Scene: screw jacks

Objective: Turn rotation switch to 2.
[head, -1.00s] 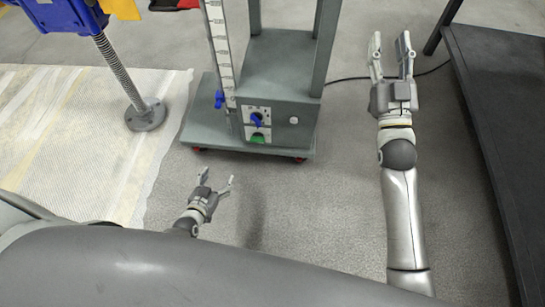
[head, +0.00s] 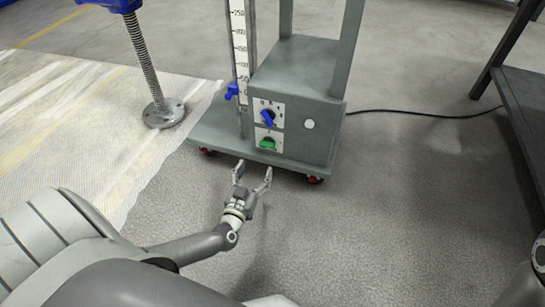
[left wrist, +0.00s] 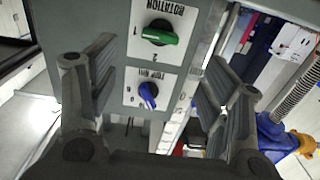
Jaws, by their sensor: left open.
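The rotation switch is a green knob (head: 267,144) on a white plate low on the front of a grey-green machine (head: 300,72). In the left wrist view, the green knob (left wrist: 160,33) sits under an upside-down "ROTATION" label, with 1 and 2 marked around it. Its handle lies roughly crosswise in that view; which number it points to is unclear. My left gripper (head: 253,171) is open and empty in front of the machine base, apart from the knob. Its two spread fingers (left wrist: 160,75) frame the switch panel in the wrist view. My right gripper is out of view.
A blue knob (head: 268,118) sits close to the green one, with a white button (head: 309,124) to the right. A blue clamp (head: 231,91) is on the scale post. A screw jack (head: 163,112) stands left; a dark table (head: 528,115) stands right.

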